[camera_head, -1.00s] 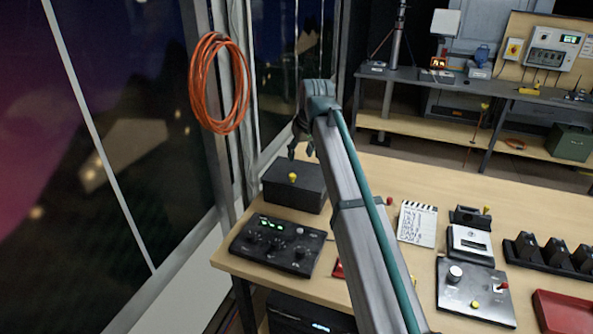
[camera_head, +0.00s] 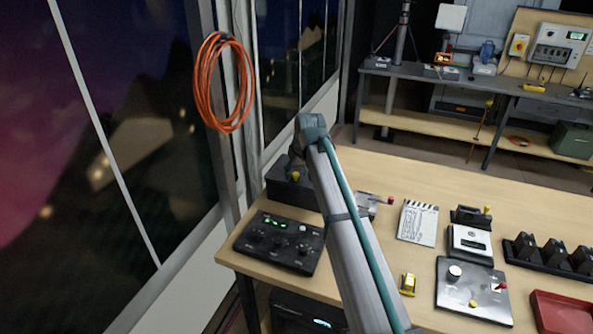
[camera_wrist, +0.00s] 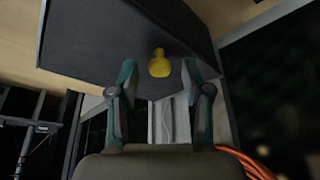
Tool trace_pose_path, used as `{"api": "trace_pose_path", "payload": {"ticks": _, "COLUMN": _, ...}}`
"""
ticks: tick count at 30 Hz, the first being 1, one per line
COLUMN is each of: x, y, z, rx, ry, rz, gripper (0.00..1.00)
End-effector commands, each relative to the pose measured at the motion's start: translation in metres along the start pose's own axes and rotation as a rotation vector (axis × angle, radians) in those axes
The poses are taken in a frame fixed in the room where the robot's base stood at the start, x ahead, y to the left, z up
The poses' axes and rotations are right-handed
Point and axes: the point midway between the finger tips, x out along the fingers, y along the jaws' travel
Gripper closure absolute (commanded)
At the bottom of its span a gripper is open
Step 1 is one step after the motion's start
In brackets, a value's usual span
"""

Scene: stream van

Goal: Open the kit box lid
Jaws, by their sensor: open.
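The kit box (camera_head: 283,194) is a dark grey box with a yellow knob (camera_head: 295,177) on its lid. It stands at the back left corner of the wooden table, and its lid is shut. In the wrist view the dark box (camera_wrist: 95,45) fills the top, and the yellow knob (camera_wrist: 159,63) shows between and just beyond the fingertips. My gripper (camera_wrist: 158,74) is open and empty, with a finger on each side of the knob. In the head view my arm hides the right part of the box, and the fingers are hard to make out.
A black control panel (camera_head: 280,243) stands just in front of the box. A slate (camera_head: 417,222), a small yellow item (camera_head: 407,284) and a grey panel (camera_head: 473,290) lie to the right. Orange cable (camera_head: 222,82) hangs on the post behind. Bare table lies at the back right.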

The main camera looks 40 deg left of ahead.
Motion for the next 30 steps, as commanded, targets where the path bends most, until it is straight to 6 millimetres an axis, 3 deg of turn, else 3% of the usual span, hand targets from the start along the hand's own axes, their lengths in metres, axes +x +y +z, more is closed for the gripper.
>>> {"api": "trace_pose_path", "payload": {"ticks": 6, "x": 0.001, "y": 0.0, "z": 0.0, "rx": 0.0, "ry": 0.0, "rz": 0.0, "gripper": 0.51}}
{"api": "trace_pose_path", "payload": {"ticks": 15, "x": 0.0, "y": 0.0, "z": 0.0, "rx": 0.0, "ry": 0.0, "rz": 0.0, "gripper": 1.0}}
{"api": "trace_pose_path", "payload": {"ticks": 25, "x": 0.001, "y": 0.001, "z": -0.001, "rx": 0.0, "ry": -0.001, "rz": 0.0, "gripper": 1.0}}
{"api": "trace_pose_path", "payload": {"ticks": 30, "x": 0.007, "y": 0.015, "z": -0.016, "rx": 0.0, "ry": -0.001, "rz": 0.001, "gripper": 1.0}}
